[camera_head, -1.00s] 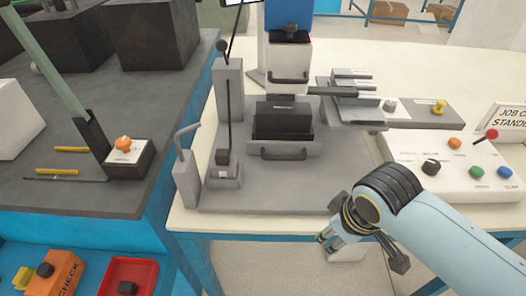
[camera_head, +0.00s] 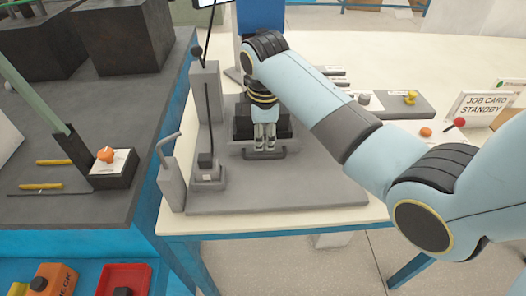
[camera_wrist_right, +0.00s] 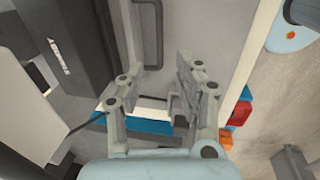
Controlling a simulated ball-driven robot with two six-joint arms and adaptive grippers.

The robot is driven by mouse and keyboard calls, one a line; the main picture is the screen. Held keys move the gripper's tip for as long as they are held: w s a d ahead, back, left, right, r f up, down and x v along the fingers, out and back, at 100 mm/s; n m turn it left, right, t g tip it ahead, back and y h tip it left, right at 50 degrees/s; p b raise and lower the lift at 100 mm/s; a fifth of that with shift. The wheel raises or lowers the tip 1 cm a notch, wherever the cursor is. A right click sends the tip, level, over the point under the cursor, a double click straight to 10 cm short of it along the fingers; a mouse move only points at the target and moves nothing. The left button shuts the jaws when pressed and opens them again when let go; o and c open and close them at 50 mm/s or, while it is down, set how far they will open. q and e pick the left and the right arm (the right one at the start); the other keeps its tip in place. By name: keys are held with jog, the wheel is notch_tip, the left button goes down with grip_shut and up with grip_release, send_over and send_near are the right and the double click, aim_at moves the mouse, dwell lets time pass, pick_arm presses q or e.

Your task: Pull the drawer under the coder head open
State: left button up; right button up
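The drawer holds a black block (camera_head: 242,122) and has a dark bar handle (camera_head: 281,154) on its front. It appears pushed in, but my arm hides part of it. My right gripper (camera_head: 264,147) points down at the handle's middle. In the right wrist view its two fingers (camera_wrist_right: 160,66) are apart, with the handle bar (camera_wrist_right: 158,36) in line with the gap between them. Contact cannot be told. The black block (camera_wrist_right: 72,45) shows there beside the drawer front. My left gripper is not in view.
A lever post (camera_head: 206,120) and a grey hooked post (camera_head: 171,180) stand left of the drawer. The grey base plate (camera_head: 270,190) in front is clear.

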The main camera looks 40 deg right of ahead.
aim_at(263, 157)
jog(key=f, duration=0.2)
jog(key=w+f, duration=0.1)
jog(key=f, duration=0.5)
jog(key=shift+w+d+b, duration=0.2)
jog(key=shift+d+b, duration=0.2)
grip_shut()
